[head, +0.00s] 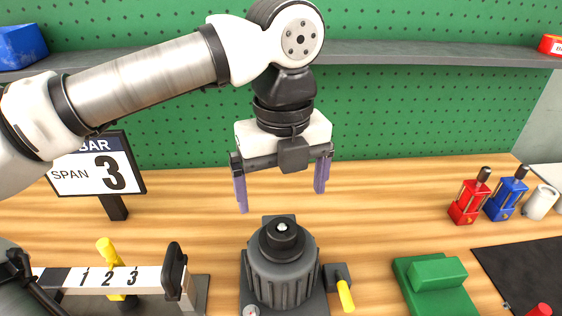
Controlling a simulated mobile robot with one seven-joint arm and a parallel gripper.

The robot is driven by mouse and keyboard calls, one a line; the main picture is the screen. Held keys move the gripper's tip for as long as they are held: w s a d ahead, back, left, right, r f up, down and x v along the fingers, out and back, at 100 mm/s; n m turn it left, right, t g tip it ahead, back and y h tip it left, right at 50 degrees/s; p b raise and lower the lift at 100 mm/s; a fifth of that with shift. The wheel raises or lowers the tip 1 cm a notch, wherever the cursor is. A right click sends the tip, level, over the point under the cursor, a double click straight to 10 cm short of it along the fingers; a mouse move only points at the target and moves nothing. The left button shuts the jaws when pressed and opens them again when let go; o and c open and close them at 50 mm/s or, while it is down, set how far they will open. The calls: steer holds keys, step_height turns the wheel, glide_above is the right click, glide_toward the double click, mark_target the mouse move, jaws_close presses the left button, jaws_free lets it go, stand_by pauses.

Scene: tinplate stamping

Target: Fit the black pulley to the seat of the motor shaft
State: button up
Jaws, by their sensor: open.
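The grey ribbed motor (282,277) stands upright on a dark base at the bottom middle of the head view. A black round part that looks like the pulley (270,244) sits around the shaft on top of the motor. The bright tip of the motor shaft (282,227) shows at its centre. I cannot tell whether the black part rests fully on the seat, which is hidden. My gripper (281,201) is open and empty above the motor, its two purple-grey fingers pointing down, wide apart on either side of the shaft line.
At left, a white bar marked 1 2 3 (103,279) has an upright black plate (174,266) at its end; a sign (97,168) stands behind. A yellow-handled lever (345,294) adjoins the motor. A green block (436,274) and red and blue clamps (467,205) are at right.

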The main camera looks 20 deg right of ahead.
mark_target(282, 226)
step_height(282, 226, down, 10)
steer(key=shift+f+p, duration=0.25)
steer(key=shift+p, duration=0.35)
steer(key=shift+c, duration=0.5)
